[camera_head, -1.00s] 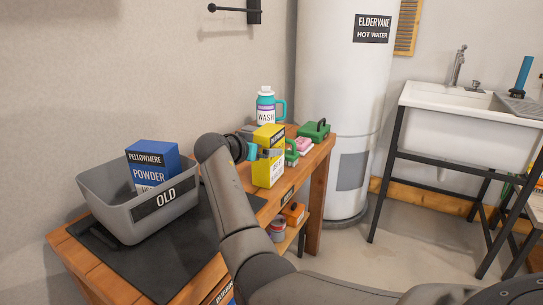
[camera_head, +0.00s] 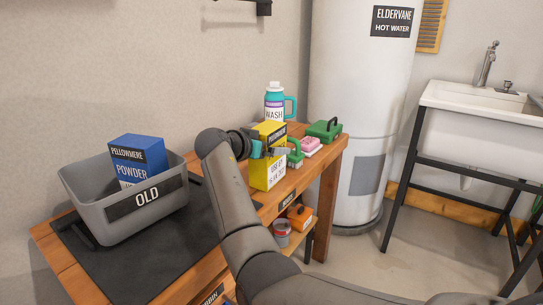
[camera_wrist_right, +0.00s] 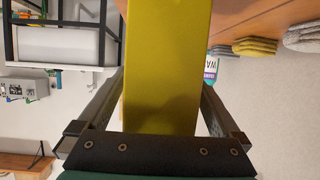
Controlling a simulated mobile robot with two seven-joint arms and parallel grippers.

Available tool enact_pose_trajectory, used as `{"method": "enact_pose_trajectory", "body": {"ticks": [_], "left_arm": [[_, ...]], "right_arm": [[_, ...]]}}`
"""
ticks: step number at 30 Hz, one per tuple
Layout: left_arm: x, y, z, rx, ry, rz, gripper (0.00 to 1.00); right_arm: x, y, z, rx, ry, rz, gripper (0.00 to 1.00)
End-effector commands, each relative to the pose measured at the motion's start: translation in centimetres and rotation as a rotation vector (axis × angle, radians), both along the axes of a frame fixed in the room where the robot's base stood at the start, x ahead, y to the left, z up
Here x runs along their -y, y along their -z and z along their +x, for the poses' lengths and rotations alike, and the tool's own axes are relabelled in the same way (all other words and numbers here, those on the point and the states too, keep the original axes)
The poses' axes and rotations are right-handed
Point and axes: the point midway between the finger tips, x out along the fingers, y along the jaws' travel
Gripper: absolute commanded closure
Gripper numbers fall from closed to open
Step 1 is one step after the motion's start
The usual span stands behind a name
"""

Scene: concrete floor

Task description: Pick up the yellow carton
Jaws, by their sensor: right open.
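The yellow carton (camera_head: 266,172) stands upright on the wooden bench, with a black band and printed text on its side. My right gripper (camera_head: 273,152) is at the carton's upper part, with a dark finger across its near side. In the right wrist view the carton (camera_wrist_right: 162,60) fills the space between the two open fingers of the gripper (camera_wrist_right: 162,88). A small gap shows beside the right finger; contact on the left side is hard to tell. My left gripper is not in view.
A grey bin labelled OLD (camera_head: 110,209) holds a blue powder box (camera_head: 137,158) on a dark mat. A wash bottle (camera_head: 274,104) stands behind the carton. Green (camera_head: 324,130) and pink (camera_head: 310,144) items sit to its right. A water heater (camera_head: 365,90) stands behind the bench.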

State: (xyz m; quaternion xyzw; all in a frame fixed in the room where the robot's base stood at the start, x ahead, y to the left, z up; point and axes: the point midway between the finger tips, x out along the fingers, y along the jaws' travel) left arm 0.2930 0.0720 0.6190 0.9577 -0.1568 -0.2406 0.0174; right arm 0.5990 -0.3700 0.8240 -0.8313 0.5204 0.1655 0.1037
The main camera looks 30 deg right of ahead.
Motion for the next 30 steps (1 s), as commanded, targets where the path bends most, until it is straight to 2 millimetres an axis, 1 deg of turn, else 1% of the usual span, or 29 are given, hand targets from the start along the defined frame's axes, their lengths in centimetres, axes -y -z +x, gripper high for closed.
{"method": "enact_pose_trajectory", "body": {"ticks": [5, 6, 30], "left_arm": [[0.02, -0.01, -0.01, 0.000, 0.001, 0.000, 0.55], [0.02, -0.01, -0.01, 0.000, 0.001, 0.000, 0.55], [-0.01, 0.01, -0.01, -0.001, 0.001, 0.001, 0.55]], "right_arm": [[-0.02, -0.04, 0.01, 0.000, 0.000, 0.000, 0.00], [-0.02, -0.04, 0.01, 0.000, 0.000, 0.000, 0.02], [0.03, -0.01, 0.00, -0.001, 0.000, 0.000, 0.92]]}}
